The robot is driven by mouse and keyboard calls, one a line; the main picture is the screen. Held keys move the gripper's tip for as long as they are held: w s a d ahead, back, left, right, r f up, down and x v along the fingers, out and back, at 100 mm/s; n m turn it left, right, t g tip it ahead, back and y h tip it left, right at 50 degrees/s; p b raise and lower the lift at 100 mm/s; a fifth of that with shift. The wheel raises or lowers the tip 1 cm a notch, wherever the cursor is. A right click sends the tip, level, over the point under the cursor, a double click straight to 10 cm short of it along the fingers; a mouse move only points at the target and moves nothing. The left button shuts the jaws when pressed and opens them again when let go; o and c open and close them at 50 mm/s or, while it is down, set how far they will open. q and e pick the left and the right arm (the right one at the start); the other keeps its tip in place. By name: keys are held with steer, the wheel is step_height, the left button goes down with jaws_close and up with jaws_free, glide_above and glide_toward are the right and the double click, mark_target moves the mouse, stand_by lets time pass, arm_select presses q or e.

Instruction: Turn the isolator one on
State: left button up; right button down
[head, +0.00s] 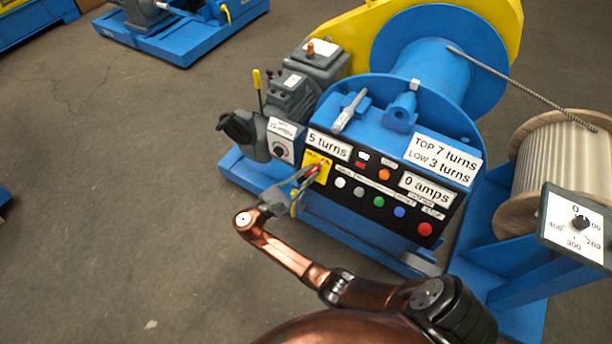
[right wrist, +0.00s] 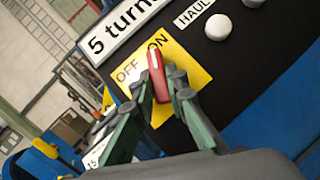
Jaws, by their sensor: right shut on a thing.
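The isolator's red handle (right wrist: 155,75) stands on a yellow plate (right wrist: 188,62) marked OFF and ON in the right wrist view. The handle's tip lies between the two words, close to ON. My right gripper (right wrist: 160,84) is shut on the handle, one finger on each side. In the head view, the right gripper (head: 308,180) reaches the yellow plate (head: 325,165) at the left end of the black control panel (head: 350,205) and partly hides the handle. My left gripper is not in view.
Several coloured buttons, such as a green one (head: 379,202), sit right of the plate. A "5 turns" label (head: 329,145) is above it. A grey box with a dial (head: 280,149) stands to the left. A dial gauge (head: 578,225) is at far right.

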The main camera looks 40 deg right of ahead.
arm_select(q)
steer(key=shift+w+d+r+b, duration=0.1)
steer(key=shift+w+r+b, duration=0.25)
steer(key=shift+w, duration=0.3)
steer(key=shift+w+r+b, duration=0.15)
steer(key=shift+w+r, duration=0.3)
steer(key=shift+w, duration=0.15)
arm_select(e)
steer(key=shift+m+g+y, duration=0.4)
steer(key=shift+m+g, duration=0.9)
steer(key=shift+m, duration=0.9)
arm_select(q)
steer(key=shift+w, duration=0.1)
arm_select(e)
steer(key=c, duration=1.9)
jaws_free()
steer(key=shift+c, duration=0.2)
steer(key=shift+w+r, duration=0.1)
steer(key=shift+a, duration=0.2)
steer(key=a, duration=1.1)
steer(key=shift+w+a, duration=0.2)
steer(key=shift+a, duration=0.15)
